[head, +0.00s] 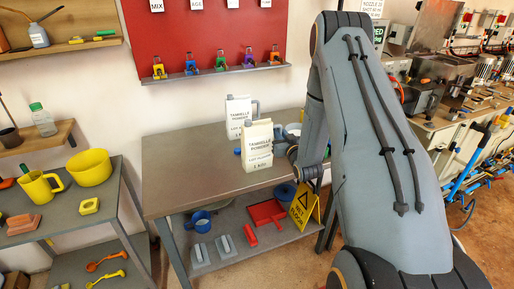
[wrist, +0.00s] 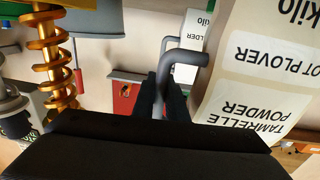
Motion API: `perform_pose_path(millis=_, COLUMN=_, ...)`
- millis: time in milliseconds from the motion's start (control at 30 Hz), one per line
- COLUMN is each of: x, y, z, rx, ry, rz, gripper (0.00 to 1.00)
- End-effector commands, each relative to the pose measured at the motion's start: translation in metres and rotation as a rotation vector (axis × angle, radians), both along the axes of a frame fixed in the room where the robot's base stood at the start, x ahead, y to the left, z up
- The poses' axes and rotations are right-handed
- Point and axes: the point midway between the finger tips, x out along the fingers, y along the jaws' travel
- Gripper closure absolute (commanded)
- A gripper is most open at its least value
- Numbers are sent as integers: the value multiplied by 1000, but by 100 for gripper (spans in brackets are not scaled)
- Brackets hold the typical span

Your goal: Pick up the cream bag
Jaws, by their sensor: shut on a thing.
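The cream bag (head: 257,149), a boxy pack labelled as powder, is upright at the table's right part. I cannot tell whether its base touches the table. In the wrist view the cream bag (wrist: 262,75) fills the right side, its label upside down. My gripper (wrist: 166,95) has its dark fingers shut around the grey handle (wrist: 185,57) beside the bag. In the head view my gripper (head: 293,155) is at the bag's right side, partly hidden by my arm. A second similar pack (head: 238,112) stands just behind it.
The grey table (head: 185,165) is clear to the left. Blue and white items (head: 291,131) are behind the bag. A yellow wet-floor sign (head: 304,207) stands below. The lower shelf holds a blue mug (head: 201,221) and red pieces (head: 268,212).

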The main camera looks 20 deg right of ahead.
Motion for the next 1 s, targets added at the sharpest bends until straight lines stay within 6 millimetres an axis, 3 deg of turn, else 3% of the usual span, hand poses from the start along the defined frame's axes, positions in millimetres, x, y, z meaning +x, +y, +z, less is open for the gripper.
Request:
perform_pose_path(millis=433, x=2, y=0, z=12, rx=0, ry=-8, rz=0, gripper=100)
perform_pose_path(millis=1000, x=1, y=-1, z=85, rx=-1, ry=-9, rz=0, gripper=100)
